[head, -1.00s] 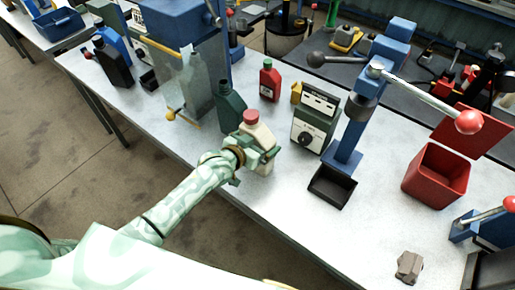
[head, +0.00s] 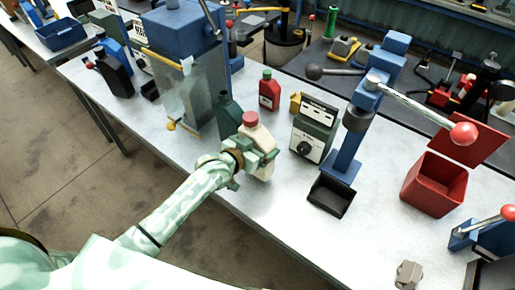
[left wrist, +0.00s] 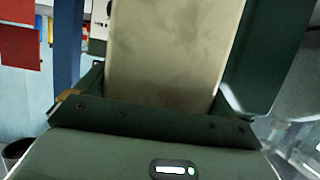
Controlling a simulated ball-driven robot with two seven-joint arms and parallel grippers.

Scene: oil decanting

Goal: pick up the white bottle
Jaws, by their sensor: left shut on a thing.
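The white bottle (head: 259,138) with a red cap stands near the front edge of the workbench in the head view, looking slightly tilted. My left gripper (head: 254,157) is shut on its body from the front left. In the left wrist view the bottle's pale side (left wrist: 170,50) fills the middle, between the jaws of my left gripper (left wrist: 160,100). The fingers cover part of the bottle, and I cannot tell whether its base touches the bench. My right gripper is not in view.
A dark green bottle (head: 229,116) stands close behind the white one. A red bottle (head: 269,91), a grey-green meter box (head: 314,128), a blue press (head: 350,140), a black tray (head: 331,195) and a red bin (head: 434,187) are further right. The bench front (head: 275,210) is clear.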

